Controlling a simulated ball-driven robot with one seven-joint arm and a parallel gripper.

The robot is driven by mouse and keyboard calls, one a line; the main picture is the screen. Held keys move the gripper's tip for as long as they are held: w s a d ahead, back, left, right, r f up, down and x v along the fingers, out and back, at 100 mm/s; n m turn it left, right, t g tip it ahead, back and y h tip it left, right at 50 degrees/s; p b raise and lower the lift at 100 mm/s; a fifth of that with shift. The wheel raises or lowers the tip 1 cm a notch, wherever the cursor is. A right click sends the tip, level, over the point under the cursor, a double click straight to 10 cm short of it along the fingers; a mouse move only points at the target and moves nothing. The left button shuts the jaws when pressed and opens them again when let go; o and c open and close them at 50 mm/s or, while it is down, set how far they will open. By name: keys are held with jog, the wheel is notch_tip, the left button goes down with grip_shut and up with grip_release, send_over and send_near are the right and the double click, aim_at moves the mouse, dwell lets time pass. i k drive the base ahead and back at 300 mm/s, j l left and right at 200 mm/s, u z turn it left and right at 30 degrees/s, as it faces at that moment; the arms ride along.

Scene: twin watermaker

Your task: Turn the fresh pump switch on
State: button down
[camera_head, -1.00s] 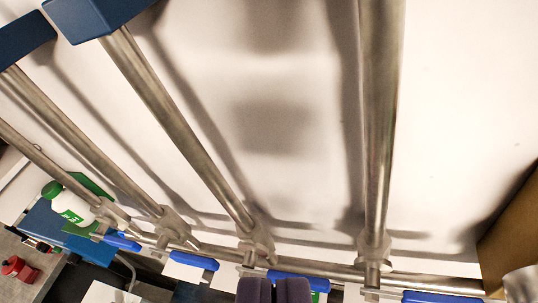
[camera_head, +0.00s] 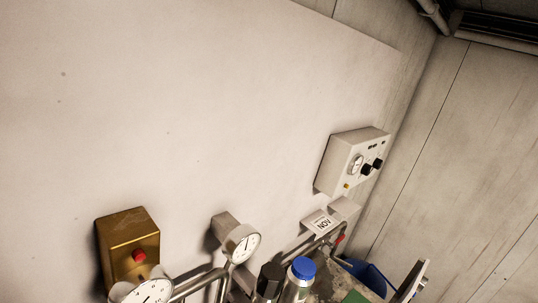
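No switch can be clearly read as the fresh pump switch. A pale control box (camera_head: 337,164) on the wall at right carries a small round dial, black knobs (camera_head: 371,167) and a small yellow part. Its lettering is too small to read. A gold box (camera_head: 117,238) with a red button (camera_head: 139,256) is on the wall at lower left. I cannot tell which of these, if either, belongs to the fresh pump. My gripper is not visible in the current view.
Round gauges (camera_head: 241,244) and metal pipes (camera_head: 200,284) line the bottom. A black-capped container (camera_head: 269,281) and a blue-capped bottle (camera_head: 303,269) stand at bottom centre. A small labelled box (camera_head: 321,222) sits below the control box. The upper-left wall (camera_head: 160,100) is bare.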

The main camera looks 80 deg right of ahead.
aim_at(378, 164)
jog(key=z, duration=2.55)
